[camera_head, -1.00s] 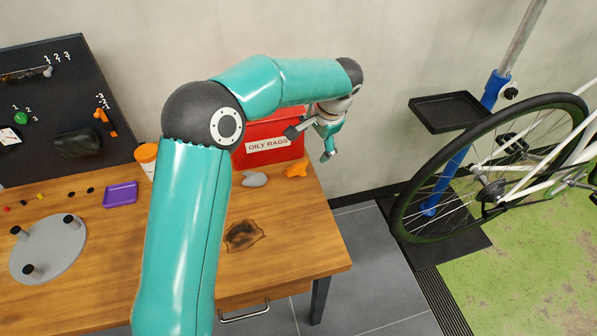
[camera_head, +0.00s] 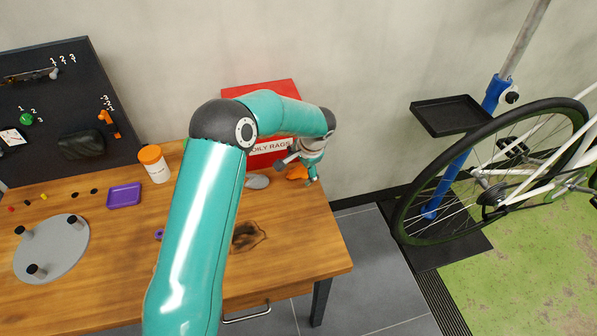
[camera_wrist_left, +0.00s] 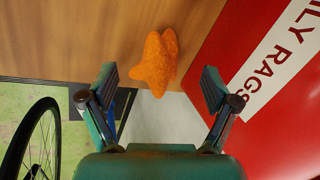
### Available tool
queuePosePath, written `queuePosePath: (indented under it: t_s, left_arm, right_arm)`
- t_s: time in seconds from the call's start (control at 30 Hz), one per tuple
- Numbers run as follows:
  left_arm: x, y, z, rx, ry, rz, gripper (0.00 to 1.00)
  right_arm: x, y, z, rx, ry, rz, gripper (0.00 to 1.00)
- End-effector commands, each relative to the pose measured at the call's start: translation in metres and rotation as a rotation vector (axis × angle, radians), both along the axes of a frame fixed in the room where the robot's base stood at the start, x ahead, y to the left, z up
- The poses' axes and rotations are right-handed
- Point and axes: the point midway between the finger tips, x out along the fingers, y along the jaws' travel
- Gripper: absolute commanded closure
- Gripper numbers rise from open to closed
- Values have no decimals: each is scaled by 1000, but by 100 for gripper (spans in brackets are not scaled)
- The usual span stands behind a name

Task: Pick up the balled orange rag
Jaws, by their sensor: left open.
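The balled orange rag (camera_head: 297,172) lies on the wooden bench near its right edge, in front of the red oily rags bin. In the left wrist view the rag (camera_wrist_left: 155,62) shows ahead of the fingertips, between the two fingers in the picture. My left gripper (camera_head: 303,174) is open and empty, close to the rag and partly in front of it in the head view. Its two spread fingers show in the left wrist view (camera_wrist_left: 160,85). The rag appears clear of both fingers. My right gripper is in neither view.
The red bin (camera_head: 262,95) stands behind the rag, close to the gripper. A grey rag (camera_head: 257,181) lies left of the orange one. A bicycle wheel (camera_head: 402,205) is beyond the bench.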

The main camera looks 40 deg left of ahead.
Motion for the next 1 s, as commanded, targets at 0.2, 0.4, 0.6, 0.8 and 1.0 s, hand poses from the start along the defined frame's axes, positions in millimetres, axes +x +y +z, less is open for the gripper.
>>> queuePosePath:
  t_s: [0.2,0.4,0.6,0.8,1.0]
  left_arm:
    - [2,6,-19,0,0,0,12]
    - [2,5,-18,0,-1,0,17]
    - [2,5,-18,0,-1,0,50]
    - [2,5,-18,0,-1,-1,74]
    - [3,5,-18,0,-1,-1,75]
  right_arm:
    - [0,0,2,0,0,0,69]
    - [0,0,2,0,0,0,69]
    - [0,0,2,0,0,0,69]
    - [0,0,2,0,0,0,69]
    - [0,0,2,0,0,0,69]
